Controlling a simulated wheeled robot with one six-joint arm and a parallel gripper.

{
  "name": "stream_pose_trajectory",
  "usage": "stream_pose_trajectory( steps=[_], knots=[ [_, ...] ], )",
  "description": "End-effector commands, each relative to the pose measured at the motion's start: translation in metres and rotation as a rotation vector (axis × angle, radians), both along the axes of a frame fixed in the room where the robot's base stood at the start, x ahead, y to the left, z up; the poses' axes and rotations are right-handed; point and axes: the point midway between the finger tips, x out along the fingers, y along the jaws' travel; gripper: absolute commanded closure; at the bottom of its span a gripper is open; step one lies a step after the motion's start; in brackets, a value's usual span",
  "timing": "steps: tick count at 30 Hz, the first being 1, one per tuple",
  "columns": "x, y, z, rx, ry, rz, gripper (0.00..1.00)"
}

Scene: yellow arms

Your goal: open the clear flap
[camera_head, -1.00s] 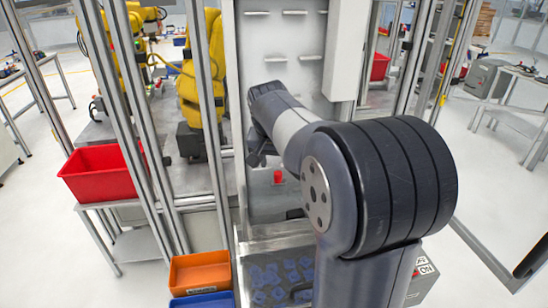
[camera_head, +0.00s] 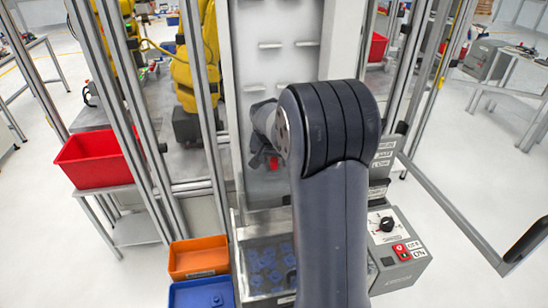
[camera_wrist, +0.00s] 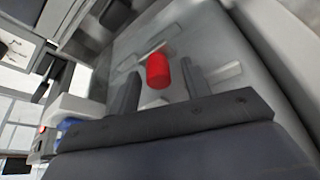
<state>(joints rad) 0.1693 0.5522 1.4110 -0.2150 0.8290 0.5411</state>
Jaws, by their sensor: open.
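A clear, greyish flap (camera_wrist: 120,45) fills much of the wrist view, with pale shelf-like shapes showing through it. A red knob (camera_wrist: 158,72) stands out from it. In the head view the red knob (camera_head: 274,163) shows low on the tall panel, just beside my gripper (camera_head: 262,158), which is partly hidden by my arm. In the wrist view my gripper (camera_wrist: 160,80) is open, with one dark finger on each side of the red knob. I cannot tell whether the fingers touch the knob. The flap looks shut.
Below is a clear-sided bin (camera_head: 240,262) of blue parts. Orange (camera_head: 198,256) and blue (camera_head: 202,293) bins stand to its left, a red bin (camera_head: 94,160) further left. A control box (camera_head: 400,250) sits at right. Metal posts (camera_head: 212,120) and a yellow robot arm (camera_head: 186,70) are at left.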

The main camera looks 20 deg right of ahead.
Motion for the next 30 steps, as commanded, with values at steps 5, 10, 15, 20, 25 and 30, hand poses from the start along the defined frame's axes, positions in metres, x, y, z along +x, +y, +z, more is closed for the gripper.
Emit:
stream_pose_trajectory(
  steps=[5, 10, 15, 20, 25, 30],
  knots=[
    [0.0006, -0.0005, -0.0025, 0.0, 0.0, 0.0, 0.55],
    [0.0006, -0.0004, -0.0023, 0.0, 0.0, 0.0, 0.59],
    [0.0005, -0.0004, -0.0021, 0.0, 0.0, 0.0, 0.73],
    [0.0005, -0.0003, -0.002, 0.0, 0.0, 0.0, 0.86],
    [0.0006, -0.0003, -0.0019, 0.0, 0.0, 0.0, 1.0],
    [0.0006, -0.0003, -0.0018, 0.0, 0.0, 0.001, 1.0]
  ],
)
